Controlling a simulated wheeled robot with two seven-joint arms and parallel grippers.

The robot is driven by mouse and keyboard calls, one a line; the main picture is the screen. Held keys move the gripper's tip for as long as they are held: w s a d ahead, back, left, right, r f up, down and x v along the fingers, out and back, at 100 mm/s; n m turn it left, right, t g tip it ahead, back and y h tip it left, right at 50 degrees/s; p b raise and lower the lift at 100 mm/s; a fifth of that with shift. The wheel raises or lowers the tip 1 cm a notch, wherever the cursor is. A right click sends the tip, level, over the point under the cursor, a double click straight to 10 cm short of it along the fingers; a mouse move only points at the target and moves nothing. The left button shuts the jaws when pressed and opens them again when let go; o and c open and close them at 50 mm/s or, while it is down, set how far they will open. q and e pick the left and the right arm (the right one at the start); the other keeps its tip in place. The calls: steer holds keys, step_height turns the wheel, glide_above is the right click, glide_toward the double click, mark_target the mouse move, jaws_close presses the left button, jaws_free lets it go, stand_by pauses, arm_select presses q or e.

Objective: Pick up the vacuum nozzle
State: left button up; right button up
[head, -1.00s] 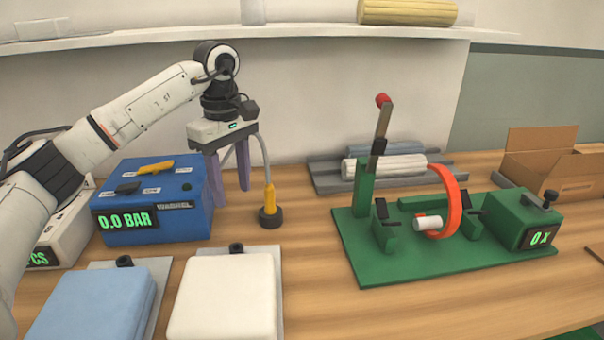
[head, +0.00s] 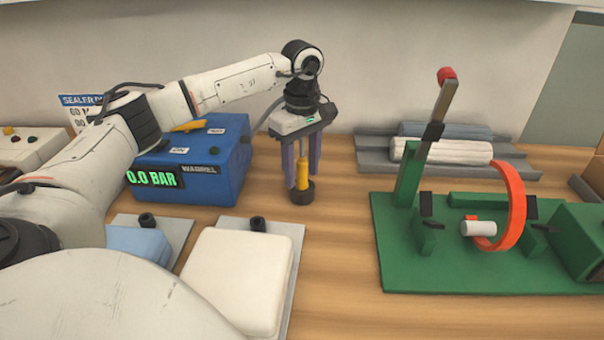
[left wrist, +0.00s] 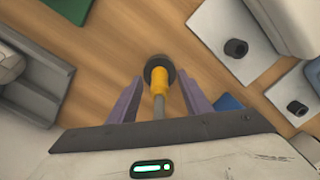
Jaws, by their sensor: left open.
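The vacuum nozzle (head: 301,174) has a yellow body and a dark round foot. It stands upright on the wooden table, right of the blue pump box. My left gripper (head: 302,170) points down over it, with a purple finger on each side of the yellow body. In the left wrist view the nozzle (left wrist: 159,88) lies between the two open fingers (left wrist: 157,100), with gaps showing on both sides. A grey hose (left wrist: 176,110) runs back from it under the gripper. My right gripper is not in view.
The blue pump box (head: 200,165) reads 0.0 BAR. A white mattress (head: 240,275) and a blue one (head: 138,245) lie on grey plates in front. A green fixture (head: 440,275) with an orange ring stands at right. Rolls (head: 445,150) lie on a grey rack behind it.

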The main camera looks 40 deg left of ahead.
arm_select(q)
steer(key=shift+f, duration=0.7)
jaws_close()
